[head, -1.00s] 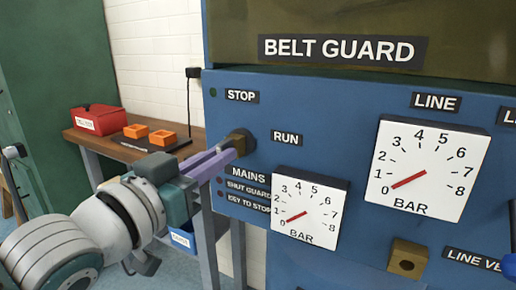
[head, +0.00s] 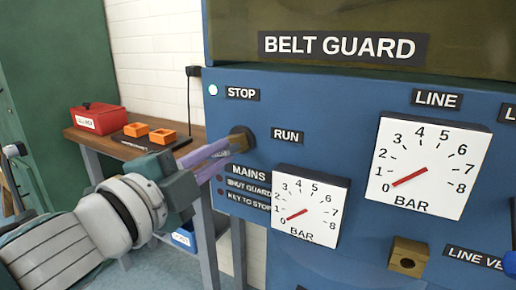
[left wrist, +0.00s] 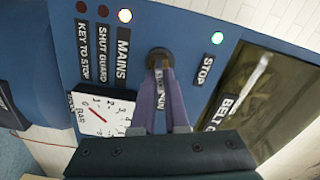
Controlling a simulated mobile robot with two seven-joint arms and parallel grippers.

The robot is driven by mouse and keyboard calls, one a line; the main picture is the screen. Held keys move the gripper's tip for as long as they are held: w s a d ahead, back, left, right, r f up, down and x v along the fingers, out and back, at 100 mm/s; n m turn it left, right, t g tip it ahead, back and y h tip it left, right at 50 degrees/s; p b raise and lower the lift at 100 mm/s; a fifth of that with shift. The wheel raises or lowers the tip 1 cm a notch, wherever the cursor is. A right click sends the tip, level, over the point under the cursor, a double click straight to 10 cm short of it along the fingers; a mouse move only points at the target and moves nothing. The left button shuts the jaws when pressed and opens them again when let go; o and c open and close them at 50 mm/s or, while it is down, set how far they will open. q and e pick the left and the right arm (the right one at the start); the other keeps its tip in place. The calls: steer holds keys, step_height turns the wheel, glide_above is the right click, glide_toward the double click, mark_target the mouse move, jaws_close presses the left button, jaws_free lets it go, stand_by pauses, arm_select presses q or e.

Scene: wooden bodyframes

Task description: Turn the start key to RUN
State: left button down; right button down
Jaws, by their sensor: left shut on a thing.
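The start key's round dark switch (head: 243,138) is on the blue panel, left of the RUN label (head: 287,136) and below the STOP label (head: 242,94). My left gripper (head: 229,147) reaches it from the lower left, its purple fingers shut at the switch. The left wrist view shows the fingertips (left wrist: 161,70) close together against the dark switch collar (left wrist: 159,57). The key itself is mostly hidden between the fingers, so its exact angle is hard to tell. The lamp (head: 213,90) beside STOP is lit pale. My right gripper is not in view.
A small gauge (head: 311,205) juts out right of my gripper, and a larger LINE gauge (head: 428,170) farther right. A wooden bench (head: 85,137) stands behind at left.

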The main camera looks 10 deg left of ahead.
arm_select(q)
steer(key=c, duration=1.3)
jaws_free()
steer(key=shift+m, duration=0.7)
steer(key=shift+c, duration=0.2)
steer(key=o, duration=0.5)
